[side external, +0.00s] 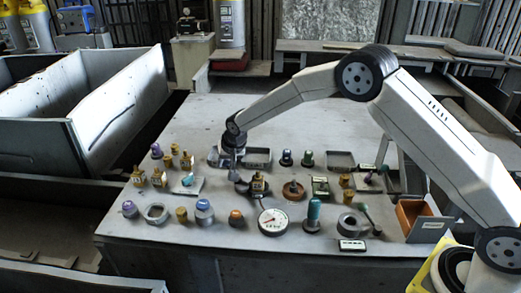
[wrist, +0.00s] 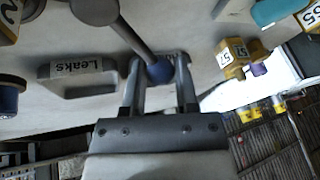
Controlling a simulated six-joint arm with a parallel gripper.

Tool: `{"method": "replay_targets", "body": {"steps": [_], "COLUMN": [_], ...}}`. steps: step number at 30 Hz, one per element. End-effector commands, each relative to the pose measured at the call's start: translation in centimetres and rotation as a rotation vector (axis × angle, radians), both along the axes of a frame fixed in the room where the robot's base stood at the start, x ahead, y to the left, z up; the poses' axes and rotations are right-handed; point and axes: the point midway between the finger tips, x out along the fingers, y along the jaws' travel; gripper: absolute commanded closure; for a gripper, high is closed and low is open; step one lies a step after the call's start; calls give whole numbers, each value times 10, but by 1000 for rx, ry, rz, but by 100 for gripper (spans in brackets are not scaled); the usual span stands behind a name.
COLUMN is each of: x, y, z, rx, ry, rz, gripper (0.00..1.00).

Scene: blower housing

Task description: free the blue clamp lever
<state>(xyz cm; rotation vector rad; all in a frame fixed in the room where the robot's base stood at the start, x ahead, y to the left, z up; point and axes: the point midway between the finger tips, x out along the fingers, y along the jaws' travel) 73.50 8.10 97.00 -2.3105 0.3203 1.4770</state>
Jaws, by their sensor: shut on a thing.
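The blue clamp lever shows in the wrist view as a grey rod with a blue ball knob (wrist: 160,73), running up to a grey round hub (wrist: 95,9). My gripper (wrist: 159,64) is shut on the blue knob, one finger on each side. In the side view my gripper (side external: 232,152) is low over the far left part of the bench. There it mostly hides the lever, and its angle cannot be told.
A grey tray labelled "Leaks" (wrist: 82,78) lies left of the knob in the wrist view. Numbered yellow blocks (wrist: 232,57) with a purple knob stand to the right. Many fittings and a dial gauge (side external: 273,221) crowd the front of the bench; its back (side external: 300,115) is clear.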

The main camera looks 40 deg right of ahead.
Motion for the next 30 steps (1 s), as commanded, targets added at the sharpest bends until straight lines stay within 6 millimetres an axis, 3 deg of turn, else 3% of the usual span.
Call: {"method": "replay_targets", "body": {"steps": [30], "x": [-15], "y": [-33], "z": [0], "rx": [-1], "ry": [1], "rz": [-555], "gripper": [100]}}
